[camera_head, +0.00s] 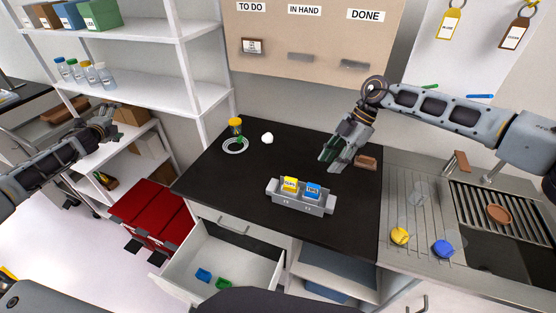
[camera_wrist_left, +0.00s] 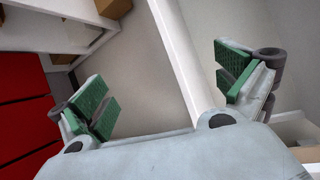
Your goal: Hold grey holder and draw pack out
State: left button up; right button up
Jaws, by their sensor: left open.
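The grey holder (camera_head: 299,204) stands on the black worktop near its front edge. A yellow pack (camera_head: 290,185) and a blue pack (camera_head: 313,191) sit side by side in it. My right gripper (camera_head: 332,157) is above the worktop, behind and right of the holder, apart from it and pointing down. Its fingers are seen too closely together to tell their opening. My left gripper (camera_head: 106,118) is far left, in front of the shelves, away from the holder. In the left wrist view its green-padded fingers (camera_wrist_left: 165,85) are wide apart with nothing between them.
An open drawer (camera_head: 215,262) with blue and green items juts out below the worktop. A plate with a yellow-capped jar (camera_head: 235,127) and a white lump (camera_head: 267,138) stand at the back left. A brown block (camera_head: 366,163) lies right of my right gripper. The sink (camera_head: 500,240) is at right.

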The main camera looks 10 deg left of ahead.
pick_arm(q)
jog(key=w+d+r+m+t+h, duration=0.25)
jog(key=w+d+r+h, duration=0.3)
jog(key=d+r, duration=0.4)
jog(key=w+d+f+m+g+h, duration=0.15)
jog(key=d+h, duration=0.25)
jog(key=d, duration=0.7)
jog(key=w+d+f+m+h, duration=0.1)
jog(key=d+f+h, duration=0.15)
jog(key=d, duration=0.85)
jog(key=s+d+f+m+g+h, duration=0.1)
jog(key=s+d+f+g+h, duration=0.2)
jog(key=d, duration=0.8)
jog(key=s+d+m+g+h, duration=0.1)
jog(key=d+g+h, duration=0.3)
jog(key=d, duration=0.6)
jog(key=s+d+f+n+g+y, duration=0.1)
jog(key=s+d+n+g+y, duration=0.1)
jog(key=s+d+g+y, duration=0.2)
jog(key=s+d+f+n+g+y, duration=0.1)
jog(key=s+d+g+y, duration=0.3)
jog(key=s+d+y, duration=0.4)
jog(key=shift+s+d+f+n+y, duration=0.45)
jog(key=shift+d+y, duration=0.35)
jog(key=shift+d, duration=1.95)
